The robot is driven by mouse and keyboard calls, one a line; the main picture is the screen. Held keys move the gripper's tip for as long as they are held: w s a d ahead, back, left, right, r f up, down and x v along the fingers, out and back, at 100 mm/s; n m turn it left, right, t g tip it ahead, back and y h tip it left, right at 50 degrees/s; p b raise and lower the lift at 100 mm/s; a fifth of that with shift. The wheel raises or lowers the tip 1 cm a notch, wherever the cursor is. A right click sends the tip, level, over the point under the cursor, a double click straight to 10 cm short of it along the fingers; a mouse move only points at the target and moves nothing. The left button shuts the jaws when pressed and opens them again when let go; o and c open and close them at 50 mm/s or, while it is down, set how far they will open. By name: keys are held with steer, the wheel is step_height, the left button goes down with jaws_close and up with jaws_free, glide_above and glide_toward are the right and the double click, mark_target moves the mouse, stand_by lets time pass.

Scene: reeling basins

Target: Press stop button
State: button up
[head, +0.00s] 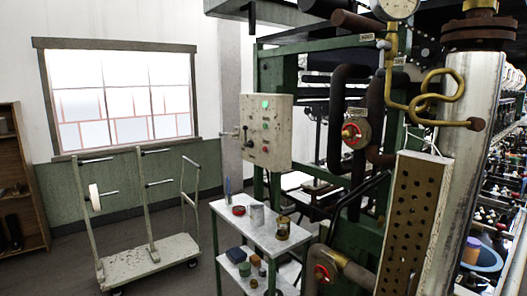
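A pale control box (279,132) is mounted on the green machine frame, left of the picture's middle. Its front carries a lit green lamp (265,104) at the top and a column of small buttons below it. A small red button (265,149) seems to sit low in that column. The buttons are too small to read any label, so I cannot tell for sure which is the stop button. A lever or switch handle (230,133) sticks out at the box's left side. My gripper is not in view.
A small white shelf cart (265,237) with jars and tins stands below the box. A flat trolley (150,257) stands at left on open floor. Pipes with red valves (354,134) and a perforated panel (411,222) crowd the right. A wooden shelf (22,180) is far left.

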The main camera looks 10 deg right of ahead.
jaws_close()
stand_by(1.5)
